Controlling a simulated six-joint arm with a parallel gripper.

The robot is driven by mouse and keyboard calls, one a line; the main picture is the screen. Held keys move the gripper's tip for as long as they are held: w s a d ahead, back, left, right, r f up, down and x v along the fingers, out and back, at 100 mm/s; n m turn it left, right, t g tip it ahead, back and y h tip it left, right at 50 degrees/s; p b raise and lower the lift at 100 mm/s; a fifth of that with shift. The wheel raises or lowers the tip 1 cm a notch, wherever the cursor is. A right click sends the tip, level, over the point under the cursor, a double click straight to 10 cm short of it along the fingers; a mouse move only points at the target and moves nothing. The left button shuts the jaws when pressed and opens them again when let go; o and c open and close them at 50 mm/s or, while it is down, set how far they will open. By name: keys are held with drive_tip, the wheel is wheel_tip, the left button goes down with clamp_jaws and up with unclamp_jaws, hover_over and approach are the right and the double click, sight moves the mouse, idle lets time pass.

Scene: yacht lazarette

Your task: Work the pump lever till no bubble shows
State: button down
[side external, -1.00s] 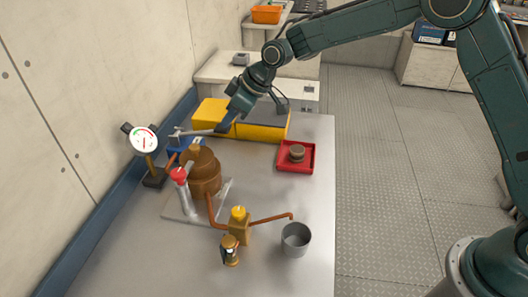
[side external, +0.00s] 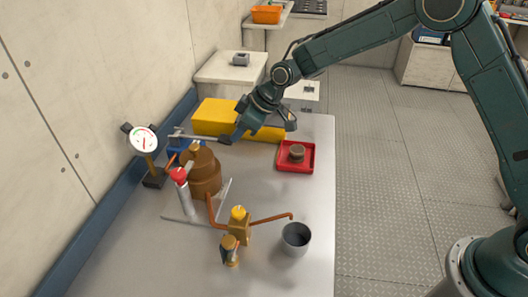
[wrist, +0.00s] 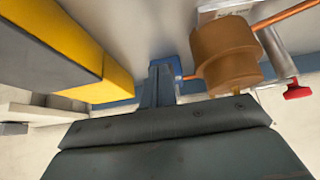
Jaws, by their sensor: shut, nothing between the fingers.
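The pump lever (side external: 198,136) is a thin grey bar that reaches right from above a blue base (wrist: 173,70) behind the brown stepped housing (side external: 205,172). My gripper (side external: 231,138) is shut and empty at the lever's outer end, seemingly against it; the exact contact is unclear. In the wrist view the lever (wrist: 156,88) runs toward my gripper, whose dark body covers the lower picture and hides the fingertips. The small brass-framed sight glass (side external: 230,250) stands at the front; it looks dark, and I cannot make out a bubble. The white gauge (side external: 143,139) is too small to read.
A red-capped grey post (side external: 179,177) stands in front of the housing. A copper pipe (side external: 270,218) ends over a grey cup (side external: 296,238). A yellow box (side external: 215,118) lies close behind my gripper. A red tray (side external: 309,156) is to the right. The front right bench top is clear.

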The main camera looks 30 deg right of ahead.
drive_tip(key=s+d+f+v, duration=0.1)
drive_tip(key=v, duration=1.1)
drive_tip(key=shift+s+d+r, duration=0.2)
drive_tip(key=shift+s+d, duration=0.05)
idle(0.4)
drive_tip(key=s+d+r+m+h, duration=0.1)
drive_tip(key=s+d+r, duration=0.2)
drive_tip(key=s, duration=0.3)
drive_tip(key=s+d+r+m+t+h, duration=0.1)
drive_tip(key=s+d+r+m, duration=0.15)
drive_tip(key=s, duration=0.25)
drive_tip(key=s+d+r+m+h, duration=0.1)
drive_tip(key=s+d+r, duration=0.25)
drive_tip(key=s, duration=0.25)
drive_tip(key=s+d+m, duration=0.2)
drive_tip(key=s, duration=0.6)
drive_tip(key=s+d+m+h, duration=0.1)
drive_tip(key=s+d+m, duration=0.1)
drive_tip(key=s, duration=0.6)
drive_tip(key=shift+s+d+f+h, duration=0.3)
drive_tip(key=shift+d+f, duration=0.1)
drive_tip(key=shift+d, duration=0.05)
drive_tip(key=shift+w+m, duration=0.1)
drive_tip(key=shift+m, duration=0.15)
